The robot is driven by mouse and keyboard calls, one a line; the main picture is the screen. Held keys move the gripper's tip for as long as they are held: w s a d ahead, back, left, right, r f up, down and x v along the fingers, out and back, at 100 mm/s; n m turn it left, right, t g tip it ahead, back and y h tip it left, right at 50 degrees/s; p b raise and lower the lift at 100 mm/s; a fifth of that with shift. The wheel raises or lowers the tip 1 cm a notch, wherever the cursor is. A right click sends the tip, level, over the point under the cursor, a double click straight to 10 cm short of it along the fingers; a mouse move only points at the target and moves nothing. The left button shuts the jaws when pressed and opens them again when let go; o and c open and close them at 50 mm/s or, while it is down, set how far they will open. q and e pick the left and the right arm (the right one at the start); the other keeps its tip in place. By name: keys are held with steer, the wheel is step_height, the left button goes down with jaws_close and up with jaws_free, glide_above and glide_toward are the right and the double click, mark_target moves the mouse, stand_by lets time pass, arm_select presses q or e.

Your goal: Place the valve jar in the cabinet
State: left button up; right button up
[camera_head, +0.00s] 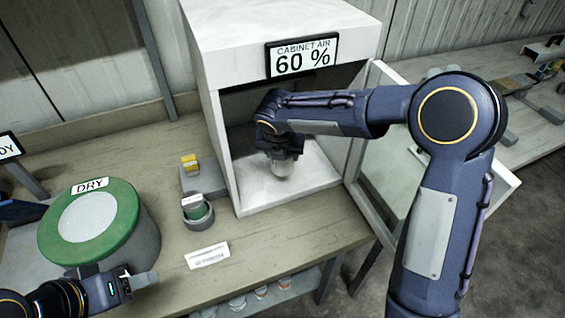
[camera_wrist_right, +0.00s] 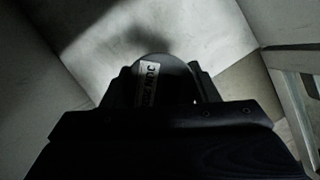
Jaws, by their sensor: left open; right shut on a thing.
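The white cabinet (camera_head: 222,175) stands on the bench with its glass door (camera_head: 395,190) swung open to the right. My right arm reaches through the opening. Whether the jar touches the floor is not clear. In the right wrist view the jar (camera_wrist_right: 165,68) sits between the fingers, its label partly readable. My left gripper (camera_head: 138,282) is open and empty at the lower left, beside the green-lidded drum.
A drum with a green "DRY" lid (camera_head: 90,220) stands at left. The open door borders my right arm. The display (camera_head: 302,56) reads 60 %.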

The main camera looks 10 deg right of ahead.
mark_target(282, 163)
step_height(282, 163, down, 4)
steer(key=shift+r, duration=0.1)
steer(key=shift+w+f, duration=0.15)
steer(key=shift+f, duration=0.45)
steer(key=shift+f, duration=0.2)
steer(key=o, duration=1.1)
steer(key=v, duration=0.8)
